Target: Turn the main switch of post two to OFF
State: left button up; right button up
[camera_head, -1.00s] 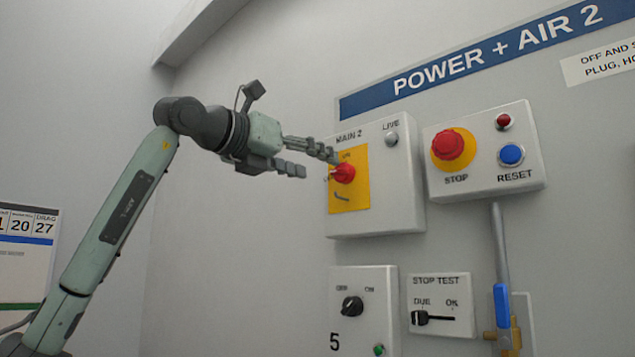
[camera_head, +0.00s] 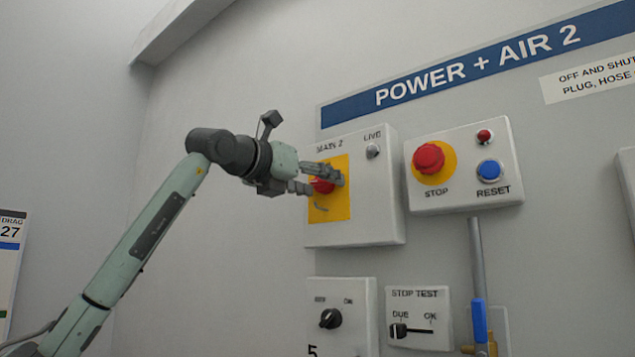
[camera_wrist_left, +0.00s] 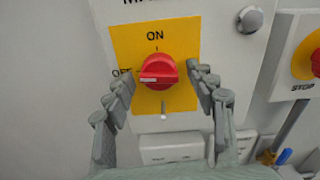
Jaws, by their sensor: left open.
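The main switch of post two is a red rotary knob (camera_wrist_left: 158,70) on a yellow plate (camera_wrist_left: 182,40), on a grey box labelled MAIN 2 (camera_head: 375,200). In the left wrist view ON is above the knob and OFF at its left, partly covered by a finger. The knob's grip bar lies about level, its white mark on the left, OFF side. My left gripper (camera_head: 325,185) is open at the switch, one finger on each side of the knob. I see no clear contact. In the head view the fingers hide part of the knob. My right gripper is not in view.
A red STOP button (camera_head: 429,158) and a blue RESET button (camera_head: 489,170) sit on the box to the right. Below are a black rotary switch (camera_head: 330,318), a STOP TEST slider (camera_head: 412,330) and a blue valve handle (camera_head: 479,320). The wall left of the switch is bare.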

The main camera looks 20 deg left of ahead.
pick_arm(q)
jog(key=c, duration=1.1)
jog(key=shift+c, duration=0.2)
jog(key=shift+n+b, duration=0.35)
jog(key=shift+n, duration=0.45)
jog(key=o, duration=1.1)
jog(key=shift+o, duration=0.2)
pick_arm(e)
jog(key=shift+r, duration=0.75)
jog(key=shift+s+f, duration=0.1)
pick_arm(q)
jog(key=v, duration=1.2)
jog(key=shift+r, duration=0.1)
